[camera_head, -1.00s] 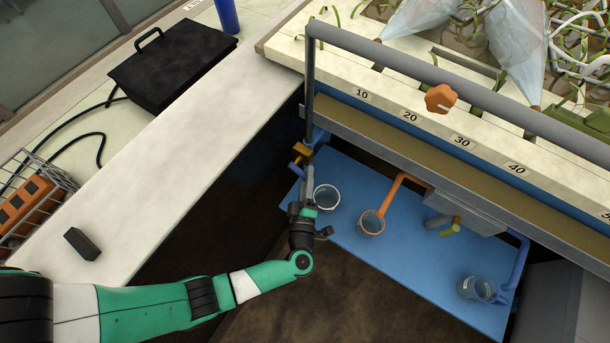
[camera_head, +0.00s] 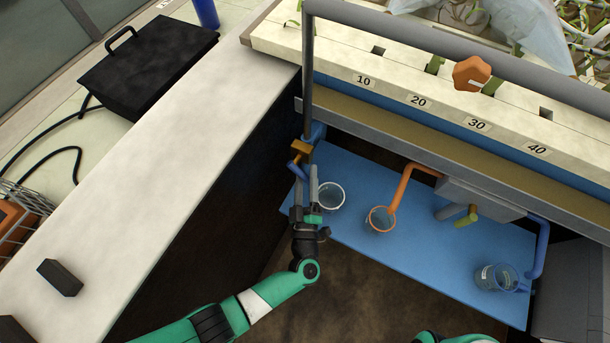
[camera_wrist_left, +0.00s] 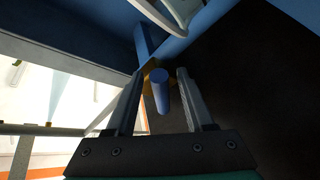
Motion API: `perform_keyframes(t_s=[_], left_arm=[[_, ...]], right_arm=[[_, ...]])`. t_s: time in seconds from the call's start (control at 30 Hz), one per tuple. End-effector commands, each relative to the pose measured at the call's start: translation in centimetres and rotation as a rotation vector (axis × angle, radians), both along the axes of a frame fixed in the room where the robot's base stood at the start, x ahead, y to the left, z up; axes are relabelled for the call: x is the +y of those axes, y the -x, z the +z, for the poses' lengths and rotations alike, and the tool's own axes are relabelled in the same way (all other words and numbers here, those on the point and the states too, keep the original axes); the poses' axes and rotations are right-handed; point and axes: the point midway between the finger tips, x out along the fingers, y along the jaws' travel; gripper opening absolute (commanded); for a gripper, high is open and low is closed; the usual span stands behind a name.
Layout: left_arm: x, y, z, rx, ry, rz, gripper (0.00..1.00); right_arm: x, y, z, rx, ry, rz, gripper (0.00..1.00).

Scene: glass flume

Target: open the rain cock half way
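A small cock with a brass body (camera_head: 302,147) and a blue lever (camera_head: 297,171) sits at the foot of the grey upright pipe, at the left end of the flume. No label marks it as the rain cock. My left gripper (camera_head: 305,190) is just below it, fingers pointing up at it. In the left wrist view, the blue lever (camera_wrist_left: 161,92) stands between the two parted fingers, with visible gaps on both sides. The brass body (camera_wrist_left: 151,68) is partly hidden behind the lever. My right gripper is out of view.
A clear cup (camera_head: 330,197) stands on the blue shelf (camera_head: 420,250) close right of my left gripper. An orange pipe with an orange-rimmed cup (camera_head: 381,218), a yellow-green handle (camera_head: 466,218) and a glass beaker (camera_head: 495,278) are farther right. An orange knob (camera_head: 471,73) is by the rail.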

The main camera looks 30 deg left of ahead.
Motion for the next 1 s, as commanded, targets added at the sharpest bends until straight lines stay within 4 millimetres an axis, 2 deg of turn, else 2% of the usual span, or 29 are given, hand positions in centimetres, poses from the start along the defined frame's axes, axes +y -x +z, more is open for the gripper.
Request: perform_keyframes(t_s=[0.37,0.47,0.8,1.0], left_arm=[[-0.4,0.6,0.0,0.001,0.0,-0.002,0.55],[-1.2,2.0,-0.2,0.002,-0.001,-0.005,0.55],[-4.7,8.7,-1.4,0.001,-0.001,-0.006,0.55],[-5.4,10.2,-1.7,0.0,0.0,-0.001,0.55]], right_arm=[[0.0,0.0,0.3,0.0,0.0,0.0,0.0],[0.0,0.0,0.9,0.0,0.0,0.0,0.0],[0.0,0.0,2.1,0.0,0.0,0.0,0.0],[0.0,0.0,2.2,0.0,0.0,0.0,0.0]])
